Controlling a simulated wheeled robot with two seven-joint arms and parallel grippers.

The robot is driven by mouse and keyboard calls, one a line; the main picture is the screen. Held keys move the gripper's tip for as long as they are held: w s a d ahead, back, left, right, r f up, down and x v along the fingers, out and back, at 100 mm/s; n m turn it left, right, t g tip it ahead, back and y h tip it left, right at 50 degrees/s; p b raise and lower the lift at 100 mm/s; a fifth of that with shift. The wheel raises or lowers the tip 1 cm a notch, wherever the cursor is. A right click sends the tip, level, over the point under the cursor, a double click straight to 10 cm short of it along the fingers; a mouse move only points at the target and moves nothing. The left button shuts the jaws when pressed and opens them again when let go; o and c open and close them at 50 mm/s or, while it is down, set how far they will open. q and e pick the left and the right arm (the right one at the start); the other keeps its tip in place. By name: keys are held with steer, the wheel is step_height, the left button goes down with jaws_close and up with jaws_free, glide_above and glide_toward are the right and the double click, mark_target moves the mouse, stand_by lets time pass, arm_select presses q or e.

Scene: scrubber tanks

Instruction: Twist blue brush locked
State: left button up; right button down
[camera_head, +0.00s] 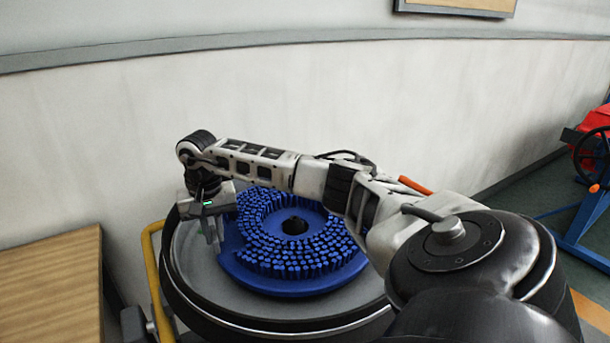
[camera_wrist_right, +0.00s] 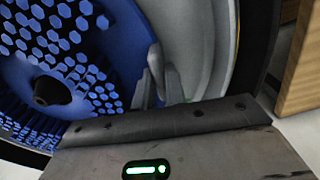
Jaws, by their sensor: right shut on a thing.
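The blue brush (camera_head: 282,284) is a round disc with upright blue bristles around a dark central hole. It lies flat, bristles up, on the round grey deck (camera_head: 195,265) of a dark-rimmed drum. My right gripper (camera_head: 217,236) points down at the brush's left edge and is shut on its rim. In the right wrist view, the fingers (camera_wrist_right: 160,82) are at the edge of the blue brush (camera_wrist_right: 65,42); the exact contact is partly hidden. My right arm covers the brush's upper right part. My left gripper is not in view.
A yellow rail (camera_head: 151,270) curves along the drum's left side. A wooden surface (camera_head: 50,285) stands at the left. A pale wall (camera_head: 90,130) rises behind. Red and blue equipment with a black handwheel (camera_head: 592,155) stands at the far right.

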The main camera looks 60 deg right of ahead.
steer(key=shift+w+d+m+b, duration=0.3)
steer(key=shift+w+d+m, duration=0.4)
steer(key=shift+w, duration=0.05)
steer(key=shift+w+d, duration=0.25)
steer(key=shift+d, duration=0.05)
steer(key=shift+w+d+m, duration=0.15)
steer(key=shift+m, duration=0.15)
steer(key=shift+w+d+m+b, duration=0.45)
steer(key=shift+w+d+m, duration=0.35)
steer(key=shift+d, duration=0.2)
